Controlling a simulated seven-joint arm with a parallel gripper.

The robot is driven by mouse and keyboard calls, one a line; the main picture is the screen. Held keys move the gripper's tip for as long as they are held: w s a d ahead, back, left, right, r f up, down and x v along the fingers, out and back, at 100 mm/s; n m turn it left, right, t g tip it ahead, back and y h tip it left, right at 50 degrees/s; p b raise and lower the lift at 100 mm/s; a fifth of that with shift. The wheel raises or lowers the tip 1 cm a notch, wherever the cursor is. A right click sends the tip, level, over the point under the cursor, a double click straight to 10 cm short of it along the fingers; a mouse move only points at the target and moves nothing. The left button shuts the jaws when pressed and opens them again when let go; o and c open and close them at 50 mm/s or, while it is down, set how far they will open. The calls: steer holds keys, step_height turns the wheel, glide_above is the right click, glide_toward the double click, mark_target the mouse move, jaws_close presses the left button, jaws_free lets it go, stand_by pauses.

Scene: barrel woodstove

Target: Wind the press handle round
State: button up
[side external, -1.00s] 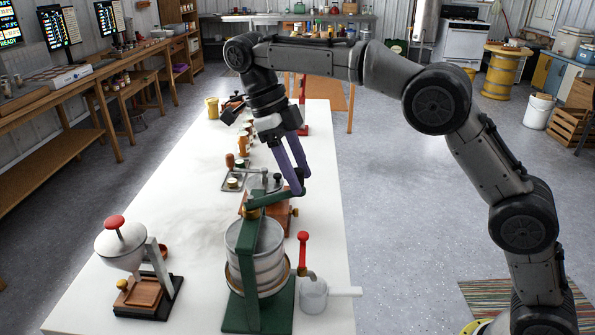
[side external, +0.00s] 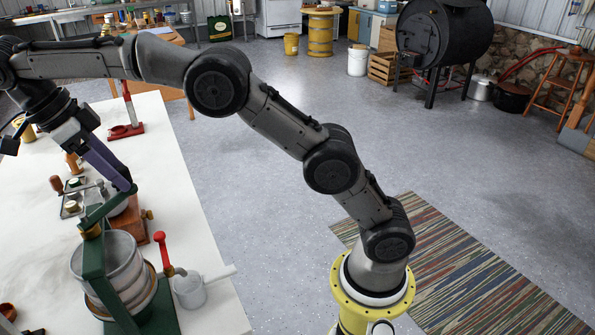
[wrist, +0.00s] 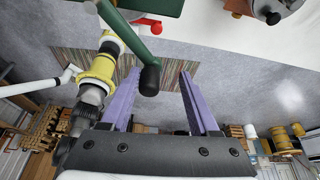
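The press (side external: 112,268) stands at the near left of the side view, a grey metal cylinder in a green frame. Its green handle arm (side external: 106,212) reaches from the brass-coloured hub up and right to my gripper (side external: 128,184). In the wrist view, the dark knob (wrist: 149,79) at the end of the green handle (wrist: 118,28) lies between the purple fingers of my gripper (wrist: 160,73). The fingers stand apart, with a clear gap on the right. The knob is closer to the left finger; I cannot tell whether they touch.
A red stand (side external: 126,120) is farther back on the white table (side external: 165,150).

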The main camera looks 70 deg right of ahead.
steer(key=w+a+n+t, duration=0.55)
steer(key=w+n, duration=0.25)
steer(key=n, duration=0.4)
steer(key=s+a+n+t+y, duration=0.2)
steer(key=a+n+y, duration=0.1)
steer(key=a+n, duration=0.85)
steer(key=s+d+r+n, duration=0.1)
steer(key=s+r, duration=0.2)
steer(key=r, duration=0.4)
steer(key=s+d+r+n, duration=0.1)
steer(key=s+r, duration=0.2)
steer(key=r, duration=0.3)
steer(key=s+d+r+m, duration=0.1)
steer(key=s+d+r, duration=0.1)
steer(key=d+r, duration=0.3)
steer(key=s+d+r+m, duration=0.1)
steer(key=s+d+r, duration=0.1)
steer(key=d, duration=0.5)
steer(key=s+d+t, duration=0.1)
steer(key=s+d, duration=0.8)
steer(key=d, duration=0.1)
steer(key=s+d+f+n, duration=0.1)
steer(key=s+d+f, duration=0.1)
steer(key=s+f, duration=0.6)
steer(key=s+d+f, duration=0.2)
steer(key=s+f, duration=0.7)
steer(key=f, duration=0.4)
steer(key=shift+f+n+y, duration=0.3)
steer(key=shift+n, duration=0.05)
